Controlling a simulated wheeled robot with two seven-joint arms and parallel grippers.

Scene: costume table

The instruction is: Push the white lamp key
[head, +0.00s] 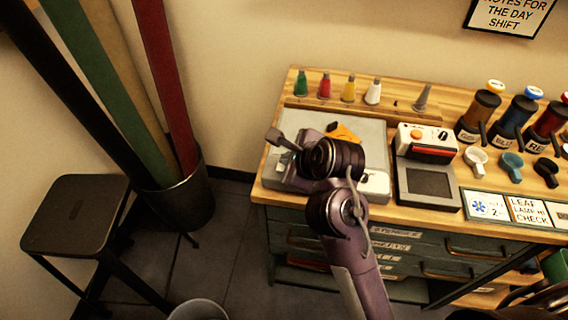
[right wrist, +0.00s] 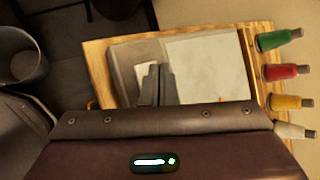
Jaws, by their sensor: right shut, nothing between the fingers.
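My right gripper (head: 277,137) reaches in from the bottom and hangs over the grey box with a pale panel (head: 371,136) at the table's left end. Its fingers (right wrist: 154,82) are shut and empty. In the right wrist view the box shows a pale panel (right wrist: 203,70) beside a darker grey strip (right wrist: 125,72). A small whitish block (right wrist: 147,72) on that strip is partly hidden by the fingers; it may be the white key. I cannot tell whether the fingertips touch it. My left gripper is out of view.
Green (head: 301,83), red (head: 324,86), yellow (head: 348,89) and white (head: 373,92) cones stand along the back. A white-and-grey device (head: 428,185) stands right of the box. Jars, scoops and cards fill the right side. A stool (head: 75,212) and a bin of rolls (head: 185,205) stand left.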

